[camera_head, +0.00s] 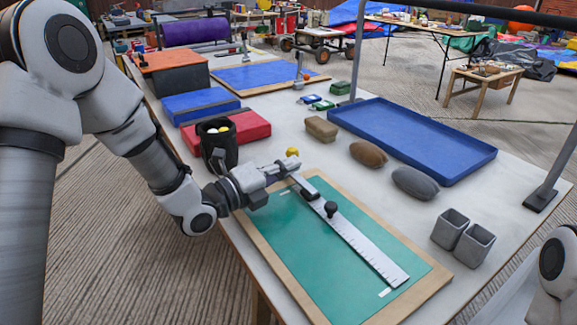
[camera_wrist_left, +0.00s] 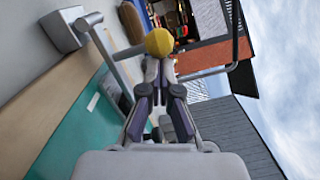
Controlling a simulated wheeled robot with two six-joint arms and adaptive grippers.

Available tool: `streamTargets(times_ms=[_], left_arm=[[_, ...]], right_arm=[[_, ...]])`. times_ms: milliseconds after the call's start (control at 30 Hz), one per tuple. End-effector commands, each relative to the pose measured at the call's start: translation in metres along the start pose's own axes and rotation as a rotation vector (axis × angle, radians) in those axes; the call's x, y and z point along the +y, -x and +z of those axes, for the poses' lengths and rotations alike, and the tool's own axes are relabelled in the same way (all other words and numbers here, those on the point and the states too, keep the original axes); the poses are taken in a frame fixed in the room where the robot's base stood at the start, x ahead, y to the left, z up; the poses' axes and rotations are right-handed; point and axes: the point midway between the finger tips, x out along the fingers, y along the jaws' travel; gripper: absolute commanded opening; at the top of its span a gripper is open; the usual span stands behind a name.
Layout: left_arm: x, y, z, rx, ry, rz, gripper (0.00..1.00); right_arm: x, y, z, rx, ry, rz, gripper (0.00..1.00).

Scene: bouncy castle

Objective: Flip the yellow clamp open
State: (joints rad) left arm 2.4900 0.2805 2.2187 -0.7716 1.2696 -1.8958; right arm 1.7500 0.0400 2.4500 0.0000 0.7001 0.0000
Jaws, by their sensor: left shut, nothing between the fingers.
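The yellow clamp shows as a round yellow knob (camera_head: 292,152) at the far end of the framed green board. In the left wrist view the yellow knob (camera_wrist_left: 159,42) sits straight ahead, just past my fingertips, with a grey rod running up to it from the left. My left gripper (camera_head: 291,166) reaches in from the left over the board's far end. Its fingers (camera_wrist_left: 160,64) are shut and empty, close to the knob; I cannot tell if they touch it. The clamp's base is largely hidden behind the gripper. My right gripper is out of view.
A white ruler strip (camera_head: 366,246) with a black knob (camera_head: 331,209) lies along the green board (camera_head: 310,262). A black cup (camera_head: 218,145) stands left of my gripper. Beanbags (camera_head: 415,182), a blue tray (camera_head: 412,138) and grey cups (camera_head: 473,245) lie to the right.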

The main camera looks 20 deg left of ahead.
Motion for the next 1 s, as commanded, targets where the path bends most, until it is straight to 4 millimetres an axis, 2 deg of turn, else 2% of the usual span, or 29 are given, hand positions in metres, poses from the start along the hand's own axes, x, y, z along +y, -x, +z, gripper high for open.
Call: streamTargets(times_ms=[567, 1000], left_arm=[[-0.008, -0.001, 0.01, -0.001, 0.128, 0.011, 0.0], [-0.019, -0.004, 0.04, -0.002, 0.504, 0.05, 0.0]], right_arm=[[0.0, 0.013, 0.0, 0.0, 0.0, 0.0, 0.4], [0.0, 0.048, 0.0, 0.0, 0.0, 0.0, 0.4]])
